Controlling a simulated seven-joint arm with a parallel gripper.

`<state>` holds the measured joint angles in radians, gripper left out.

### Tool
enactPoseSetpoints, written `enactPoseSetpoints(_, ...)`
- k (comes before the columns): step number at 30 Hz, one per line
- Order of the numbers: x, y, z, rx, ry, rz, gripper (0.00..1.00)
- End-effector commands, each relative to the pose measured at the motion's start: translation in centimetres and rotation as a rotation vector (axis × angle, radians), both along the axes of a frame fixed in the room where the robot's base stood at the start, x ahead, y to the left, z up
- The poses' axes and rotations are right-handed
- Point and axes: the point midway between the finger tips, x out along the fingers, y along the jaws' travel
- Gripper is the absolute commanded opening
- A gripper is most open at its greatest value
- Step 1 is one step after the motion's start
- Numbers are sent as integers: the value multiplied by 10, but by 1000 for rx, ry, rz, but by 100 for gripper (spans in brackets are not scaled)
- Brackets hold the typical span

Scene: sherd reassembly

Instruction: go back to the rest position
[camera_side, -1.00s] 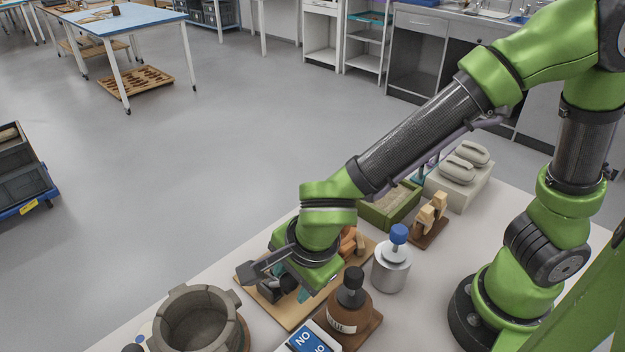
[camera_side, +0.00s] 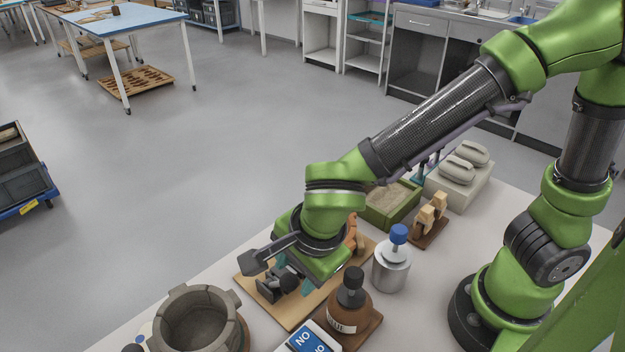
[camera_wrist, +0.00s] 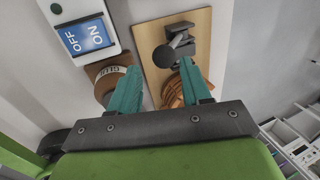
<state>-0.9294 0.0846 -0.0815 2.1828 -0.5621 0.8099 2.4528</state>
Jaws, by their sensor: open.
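My gripper (camera_wrist: 160,92) shows in the wrist view as two teal fingers spread apart with nothing between them. In the side view my gripper (camera_side: 308,284) hangs above the wooden board (camera_side: 290,318), in front of the dark clamp (camera_side: 270,290). The wrist view shows the same board (camera_wrist: 206,60), with the dark clamp (camera_wrist: 176,50) beyond the fingertips. An orange-brown piece (camera_wrist: 174,92) lies on the board, partly hidden by the right finger.
A grey stone-like pot (camera_side: 200,318) stands left of the board. A brown bottle (camera_side: 348,312), a metal bottle with a blue cap (camera_side: 392,268), an OFF/ON switch box (camera_side: 312,340) and a green tray (camera_side: 390,205) stand close by. The floor left of the table is open.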

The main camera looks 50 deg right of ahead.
Motion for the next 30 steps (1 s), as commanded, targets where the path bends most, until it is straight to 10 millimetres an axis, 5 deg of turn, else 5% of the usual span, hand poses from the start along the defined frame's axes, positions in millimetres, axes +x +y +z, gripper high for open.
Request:
enactPoseSetpoints(5,8,-25,17,1,-1,83,48)
enactPoseSetpoints(11,13,-82,52,-14,-39,323,48)
enactPoseSetpoints(21,-6,-163,98,-152,-230,775,48)
enactPoseSetpoints(30,-26,-197,118,-358,-368,1052,48)
